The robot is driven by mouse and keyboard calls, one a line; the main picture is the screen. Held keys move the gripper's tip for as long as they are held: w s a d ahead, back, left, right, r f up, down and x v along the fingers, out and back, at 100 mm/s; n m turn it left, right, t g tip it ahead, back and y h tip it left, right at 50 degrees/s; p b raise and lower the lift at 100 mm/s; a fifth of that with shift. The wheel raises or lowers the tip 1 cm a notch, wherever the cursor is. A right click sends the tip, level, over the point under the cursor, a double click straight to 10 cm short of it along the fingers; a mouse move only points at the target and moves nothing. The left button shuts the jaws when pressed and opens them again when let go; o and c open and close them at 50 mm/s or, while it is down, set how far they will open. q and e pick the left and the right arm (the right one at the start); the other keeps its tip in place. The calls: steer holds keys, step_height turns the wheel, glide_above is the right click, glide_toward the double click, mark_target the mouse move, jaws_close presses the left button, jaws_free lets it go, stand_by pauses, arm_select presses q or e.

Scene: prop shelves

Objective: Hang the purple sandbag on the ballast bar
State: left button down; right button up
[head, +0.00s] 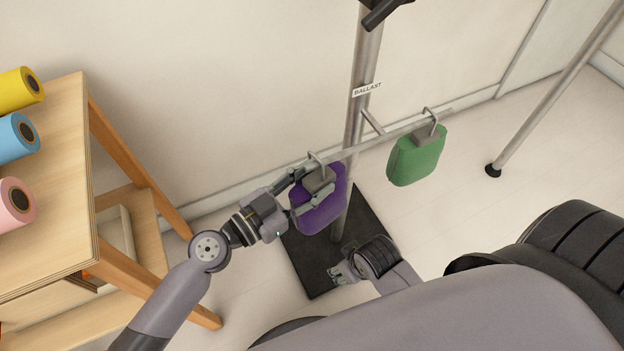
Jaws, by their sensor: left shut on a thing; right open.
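The purple sandbag (322,211) is at the left part of the ballast bar (385,138), its metal hook up at the bar. From this angle I cannot tell whether the hook rests on the bar. My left gripper (318,187) is shut on the sandbag near its top and hides part of it. The bar is a thin horizontal rod on a metal post with a "BALLAST" label (367,89). My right gripper (336,276) is open and empty, low over the black base plate.
A green sandbag (416,158) hangs by its hook on the right part of the bar. The black base plate (312,270) lies on the floor. A wooden shelf (62,190) with yellow, blue and pink rolls stands at left. Another metal pole (550,90) stands at right.

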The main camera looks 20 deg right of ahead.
arm_select(q)
steer(key=shift+r, duration=0.35)
steer(key=c, duration=1.2)
jaws_free()
steer(key=shift+c, duration=0.2)
steer(key=o, duration=0.3)
steer(key=shift+f, duration=0.2)
steer(key=shift+s+a+f, duration=0.1)
steer(key=shift+f, duration=0.25)
steer(key=v, duration=1.2)
steer(key=shift+r, duration=0.3)
